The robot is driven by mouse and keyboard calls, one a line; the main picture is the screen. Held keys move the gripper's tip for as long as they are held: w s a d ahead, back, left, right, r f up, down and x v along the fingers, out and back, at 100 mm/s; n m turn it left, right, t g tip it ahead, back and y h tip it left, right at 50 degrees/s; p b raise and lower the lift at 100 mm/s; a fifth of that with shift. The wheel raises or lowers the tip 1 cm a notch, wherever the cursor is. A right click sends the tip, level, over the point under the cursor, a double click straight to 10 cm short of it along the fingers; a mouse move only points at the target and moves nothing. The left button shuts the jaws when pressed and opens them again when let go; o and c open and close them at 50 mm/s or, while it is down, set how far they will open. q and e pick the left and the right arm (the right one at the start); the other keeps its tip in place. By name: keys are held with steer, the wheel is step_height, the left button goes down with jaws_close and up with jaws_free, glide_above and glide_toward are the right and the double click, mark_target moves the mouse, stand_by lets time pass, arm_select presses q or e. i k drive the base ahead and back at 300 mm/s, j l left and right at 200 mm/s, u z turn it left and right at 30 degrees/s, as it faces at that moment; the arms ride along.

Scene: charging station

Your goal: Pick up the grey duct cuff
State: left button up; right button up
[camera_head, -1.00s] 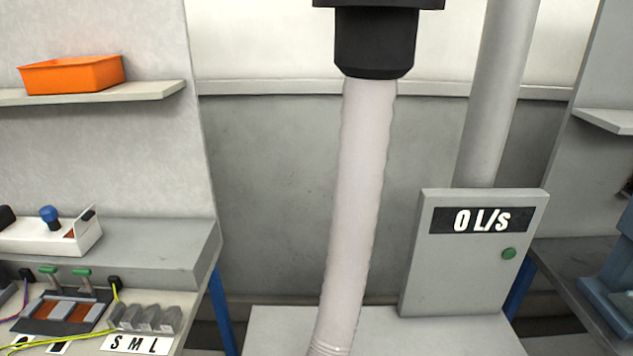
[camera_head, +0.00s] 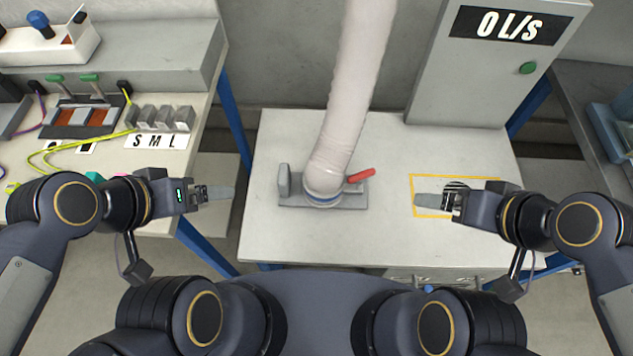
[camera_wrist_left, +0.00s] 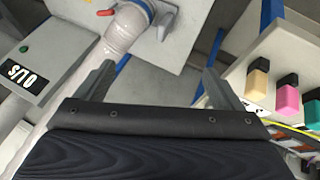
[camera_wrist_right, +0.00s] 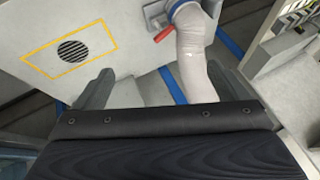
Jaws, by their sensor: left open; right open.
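The pale duct hose (camera_head: 350,100) hangs down onto the white table, and its lower end, the grey cuff with a blue band (camera_head: 322,192), sits in a grey clamp (camera_head: 350,200) with a red lever (camera_head: 361,175). The cuff also shows at the top of the left wrist view (camera_wrist_left: 132,22), with the hose running down-left. My left gripper (camera_head: 222,193) is open and empty, left of the table edge and apart from the cuff. My right gripper (camera_head: 430,201) is open and empty above the yellow-outlined area, right of the cuff. The cuff's underside is hidden.
A grey panel (camera_head: 485,85) reading "0 L/s" with a green button stands at the table's back right. A yellow outline (camera_head: 480,180) surrounds a round grille (camera_wrist_right: 71,50). A left bench (camera_head: 165,165) holds wires and several grey blocks. Bare tabletop (camera_head: 280,235) lies in front of the clamp.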

mark_target(294, 191)
steer(key=u, duration=0.85)
steer(key=k+l+u, duration=0.25)
steer(key=u, duration=0.15)
steer(key=k+l+u, duration=0.35)
steer(key=i+l, duration=0.05)
